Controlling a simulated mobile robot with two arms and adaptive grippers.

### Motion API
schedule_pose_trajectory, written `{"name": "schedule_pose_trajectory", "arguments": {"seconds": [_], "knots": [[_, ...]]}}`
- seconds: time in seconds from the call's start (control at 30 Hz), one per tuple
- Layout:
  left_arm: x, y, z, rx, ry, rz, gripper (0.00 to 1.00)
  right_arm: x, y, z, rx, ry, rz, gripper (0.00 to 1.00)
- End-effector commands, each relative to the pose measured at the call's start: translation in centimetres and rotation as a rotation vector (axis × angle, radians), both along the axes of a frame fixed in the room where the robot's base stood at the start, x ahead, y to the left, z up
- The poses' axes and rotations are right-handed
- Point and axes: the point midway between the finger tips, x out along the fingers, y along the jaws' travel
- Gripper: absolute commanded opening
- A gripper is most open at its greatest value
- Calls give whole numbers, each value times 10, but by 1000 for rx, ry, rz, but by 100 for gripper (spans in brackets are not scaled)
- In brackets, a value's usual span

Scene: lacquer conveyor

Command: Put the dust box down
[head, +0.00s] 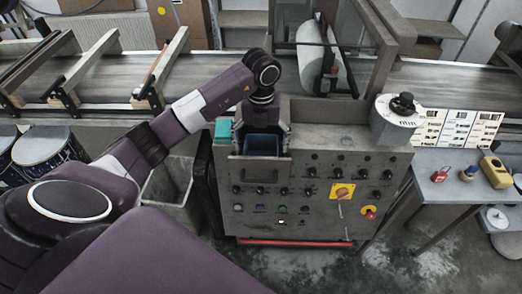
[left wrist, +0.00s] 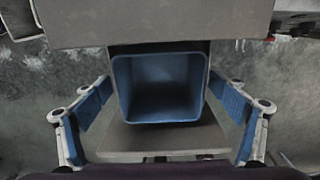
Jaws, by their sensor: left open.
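The dust box (head: 262,146) is a dark blue open-topped box. It sits in a recess at the upper left of the grey control cabinet (head: 310,165). In the left wrist view the dust box (left wrist: 160,88) looks empty inside. My left gripper (head: 262,132) is above the recess, pointing down. In the left wrist view its two blue-padded fingers (left wrist: 162,102) are spread wide, one on each side of the box, with visible gaps. The gripper is open and holds nothing. My right gripper is not in view.
A conveyor (head: 210,75) with wooden frames runs behind the cabinet. A grey bin (head: 172,195) stands left of the cabinet. A side table (head: 448,190) at right holds a red padlock (head: 440,174) and a yellow device (head: 495,172). Drums (head: 45,150) stand at far left.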

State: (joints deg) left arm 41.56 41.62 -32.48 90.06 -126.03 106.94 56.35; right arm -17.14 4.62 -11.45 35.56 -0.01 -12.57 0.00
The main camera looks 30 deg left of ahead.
Motion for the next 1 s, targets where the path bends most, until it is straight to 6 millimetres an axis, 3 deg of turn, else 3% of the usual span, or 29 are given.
{"name": "schedule_pose_trajectory", "arguments": {"seconds": [0.2,0.4,0.6,1.0], "knots": [[2,0,48,1,-7,-1,89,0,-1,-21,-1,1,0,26],[0,1,83,2,-3,1,89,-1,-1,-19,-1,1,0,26],[0,0,97,1,-1,0,89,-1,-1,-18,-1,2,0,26],[0,0,100,0,1,0,89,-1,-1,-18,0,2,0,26]]}}
